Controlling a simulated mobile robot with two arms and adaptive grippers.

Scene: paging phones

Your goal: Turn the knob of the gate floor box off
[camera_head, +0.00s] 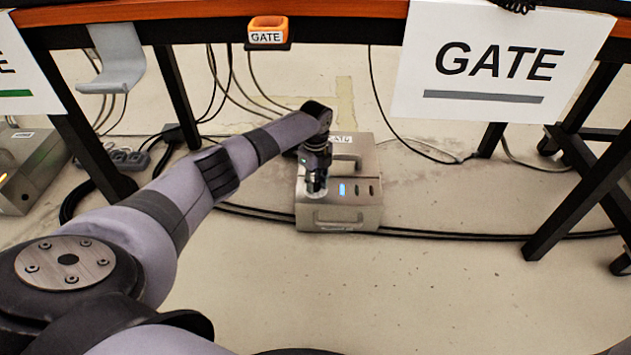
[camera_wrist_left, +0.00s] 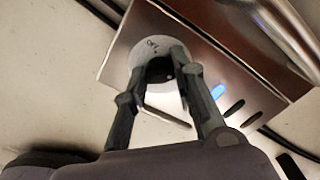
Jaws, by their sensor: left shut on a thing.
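The gate floor box (camera_head: 339,215) is a metal box on the floor under the table, with a handle on top and a small label reading "GATO" or similar at its back. Its top also shows in the left wrist view (camera_wrist_left: 205,60). My left gripper (camera_head: 316,187) reaches down onto the box's front left. In the left wrist view my left gripper (camera_wrist_left: 167,72) has its two fingers shut on the dark knob (camera_wrist_left: 158,70), which sits on a round pale dial plate (camera_wrist_left: 143,48). The knob's pointing direction is hard to tell. A blue light (camera_head: 342,189) glows beside dark slots. My right gripper is out of view.
A table with an orange-brown edge (camera_head: 340,10) and dark legs stands above the box. A white GATE sign (camera_head: 500,62) hangs at the right. Another metal box (camera_head: 28,165) stands at the far left. Black cables (camera_head: 470,234) run along the floor; the front floor is clear.

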